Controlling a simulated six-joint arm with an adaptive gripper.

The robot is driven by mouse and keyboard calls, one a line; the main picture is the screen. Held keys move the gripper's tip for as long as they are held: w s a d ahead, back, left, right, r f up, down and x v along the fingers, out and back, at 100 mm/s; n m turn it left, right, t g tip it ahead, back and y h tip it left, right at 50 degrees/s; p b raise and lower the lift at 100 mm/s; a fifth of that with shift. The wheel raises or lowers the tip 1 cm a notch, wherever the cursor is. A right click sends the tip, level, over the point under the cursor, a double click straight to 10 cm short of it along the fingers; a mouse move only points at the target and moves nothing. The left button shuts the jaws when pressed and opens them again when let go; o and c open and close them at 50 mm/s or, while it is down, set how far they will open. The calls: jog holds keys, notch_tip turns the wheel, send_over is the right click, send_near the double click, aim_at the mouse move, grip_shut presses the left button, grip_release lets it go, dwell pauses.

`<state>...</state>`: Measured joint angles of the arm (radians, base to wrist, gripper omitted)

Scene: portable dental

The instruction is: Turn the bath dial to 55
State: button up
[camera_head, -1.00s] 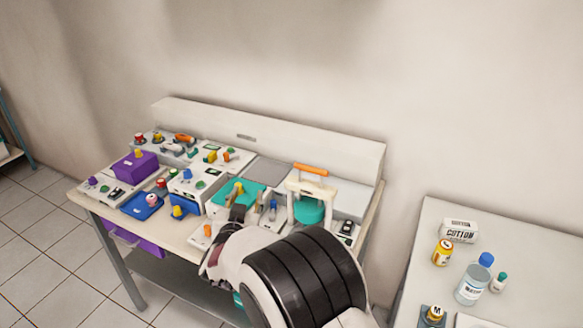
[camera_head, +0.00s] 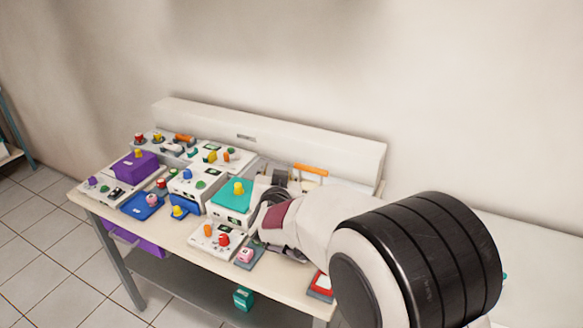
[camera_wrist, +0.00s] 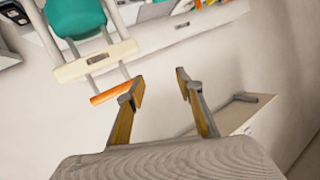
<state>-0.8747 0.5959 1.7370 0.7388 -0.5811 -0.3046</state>
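Several boxes with coloured dials stand on the bench; I cannot tell which dial is the bath dial, and no scale number is legible. A teal-topped box (camera_head: 228,203) carries a yellow knob (camera_head: 239,187). A white unit in front of it has an orange knob (camera_head: 208,230) and a red knob (camera_head: 224,240). My gripper (camera_head: 280,178) is right of the teal-topped box, partly hidden by my wrist. In the wrist view my gripper (camera_wrist: 156,86) is open and empty, with an orange-handled frame (camera_wrist: 110,93) beside the left finger.
The orange handle (camera_head: 310,169) stands near the bench's back ledge (camera_head: 240,125). A purple box (camera_head: 134,166) and a blue tray (camera_head: 141,204) are at the left. A pink knob (camera_head: 245,255) and a red-framed item (camera_head: 321,286) are near the front edge. My arm hides much of the right table.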

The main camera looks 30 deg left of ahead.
aim_at(239, 254)
jog(key=shift+g, duration=0.4)
jog(key=shift+w+d+r, duration=0.1)
jog(key=shift+d+r, duration=0.6)
jog(key=shift+d, duration=0.25)
jog(key=shift+w+d+r, duration=0.1)
jog(key=shift+d+r, duration=0.55)
jog(key=shift+d, duration=0.3)
